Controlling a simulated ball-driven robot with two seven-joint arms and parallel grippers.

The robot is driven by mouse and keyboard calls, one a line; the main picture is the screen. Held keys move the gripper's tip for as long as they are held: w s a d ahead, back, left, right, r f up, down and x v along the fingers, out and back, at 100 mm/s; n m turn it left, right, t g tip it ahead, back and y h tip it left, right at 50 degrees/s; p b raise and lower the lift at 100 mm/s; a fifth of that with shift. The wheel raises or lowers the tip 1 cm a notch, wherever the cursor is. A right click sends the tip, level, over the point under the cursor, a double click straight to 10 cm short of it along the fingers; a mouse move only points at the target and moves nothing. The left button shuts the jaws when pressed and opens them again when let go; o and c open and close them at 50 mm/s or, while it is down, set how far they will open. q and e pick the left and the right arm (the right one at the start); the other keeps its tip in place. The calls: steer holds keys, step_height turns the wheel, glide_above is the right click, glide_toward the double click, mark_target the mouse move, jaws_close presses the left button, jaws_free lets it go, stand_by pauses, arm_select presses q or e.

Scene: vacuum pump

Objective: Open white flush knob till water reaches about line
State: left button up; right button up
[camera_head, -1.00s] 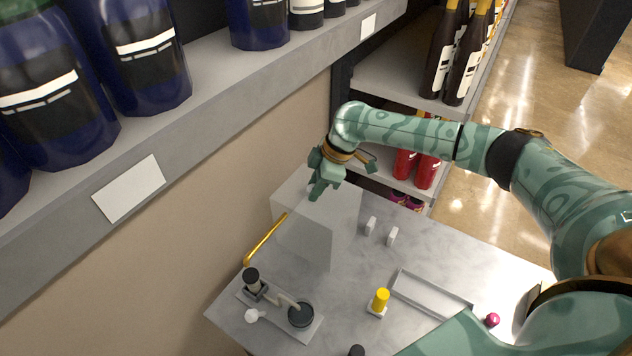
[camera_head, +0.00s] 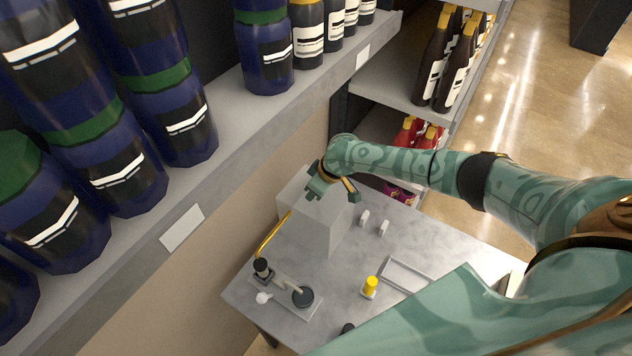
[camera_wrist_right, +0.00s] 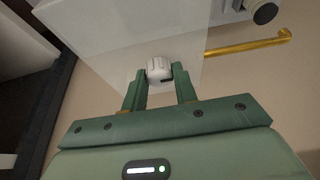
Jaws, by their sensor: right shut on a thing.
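The white flush knob (camera_wrist_right: 159,70) shows in the right wrist view, against the pale translucent tank (camera_wrist_right: 105,32). My right gripper (camera_wrist_right: 160,82) is shut on the knob, with one finger on each side of it. In the head view my right gripper (camera_head: 316,188) is at the upper part of the tank (camera_head: 318,235), and the knob is hidden there. I cannot make out a water level or a line on the tank. My left gripper is not in view.
A yellow pipe (camera_head: 270,235) runs from the tank to a black-capped pump assembly (camera_head: 290,290) on the grey table (camera_head: 375,250). A yellow knob (camera_head: 370,285), a shallow tray (camera_head: 408,276) and two small white pieces stand right of it. A bottle shelf (camera_head: 240,110) borders the left.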

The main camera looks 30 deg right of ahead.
stand_by(0.5)
steer(key=o, duration=1)
steer(key=shift+c, duration=0.2)
steer(key=p+v, duration=0.1)
steer(key=v, duration=1.5)
steer(key=shift+p, duration=0.4)
steer(key=shift+s+r, duration=0.1)
steer(key=shift+r, duration=0.05)
